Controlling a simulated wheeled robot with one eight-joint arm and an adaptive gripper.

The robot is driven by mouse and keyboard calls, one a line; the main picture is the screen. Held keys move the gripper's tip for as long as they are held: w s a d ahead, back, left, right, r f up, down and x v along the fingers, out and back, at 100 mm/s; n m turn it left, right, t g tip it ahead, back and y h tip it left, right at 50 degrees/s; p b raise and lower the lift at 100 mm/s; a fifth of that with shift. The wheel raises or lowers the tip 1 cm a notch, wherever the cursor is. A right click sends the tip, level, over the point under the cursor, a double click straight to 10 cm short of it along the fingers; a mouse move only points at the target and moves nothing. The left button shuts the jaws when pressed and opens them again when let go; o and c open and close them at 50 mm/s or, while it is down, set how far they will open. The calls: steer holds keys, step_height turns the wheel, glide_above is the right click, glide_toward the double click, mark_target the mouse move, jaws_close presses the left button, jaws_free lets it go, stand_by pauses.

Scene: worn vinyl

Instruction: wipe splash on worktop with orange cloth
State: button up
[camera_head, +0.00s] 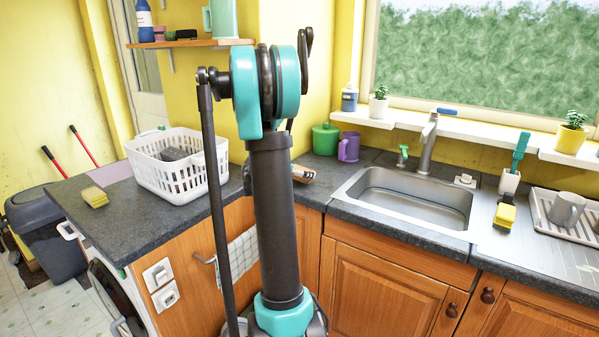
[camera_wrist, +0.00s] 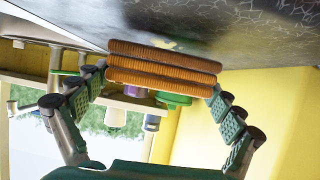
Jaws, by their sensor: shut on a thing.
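The orange cloth (camera_wrist: 163,64), a folded ribbed pad, is in the wrist view, where the scene appears upside down. My gripper (camera_wrist: 160,75) is shut on it, with one finger at each end. The cloth is close to the dark grey worktop (camera_wrist: 245,38); I cannot tell whether it touches. A small yellow patch (camera_wrist: 163,44) shows on the worktop just beyond the cloth and may be the splash; the cloth partly hides it.
A white basket (camera_head: 178,178) and a yellow sponge (camera_head: 94,197) stand on the left worktop. A green pot (camera_head: 325,139) and purple mug (camera_head: 348,147) are at the back corner. The sink (camera_head: 412,203) is to the right, with a drying rack (camera_head: 545,222) beyond.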

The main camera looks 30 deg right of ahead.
steer(key=shift+f, duration=0.8)
stand_by(0.9)
steer(key=shift+d, duration=0.15)
steer(key=shift+w+d, duration=0.35)
steer(key=shift+d, duration=0.4)
steer(key=shift+w+d, duration=0.3)
steer(key=shift+d, duration=0.4)
steer(key=shift+w+d, duration=0.35)
steer(key=shift+d, duration=0.4)
steer(key=shift+d, duration=0.1)
steer(key=shift+o, duration=0.2)
steer(key=shift+w+d, duration=0.3)
steer(key=shift+d, duration=0.45)
steer(key=shift+w+d, duration=0.35)
steer(key=shift+d, duration=0.4)
steer(key=shift+w+d, duration=0.3)
steer(key=shift+d, duration=0.45)
steer(key=shift+s+a, duration=0.3)
steer(key=shift+a, duration=0.5)
steer(key=shift+s+a, duration=0.35)
steer(key=shift+a, duration=0.4)
steer(key=shift+s+a, duration=0.3)
steer(key=shift+a, duration=0.5)
steer(key=shift+c, duration=0.2)
steer(key=shift+s+a, duration=0.1)
steer(key=shift+a, duration=0.05)
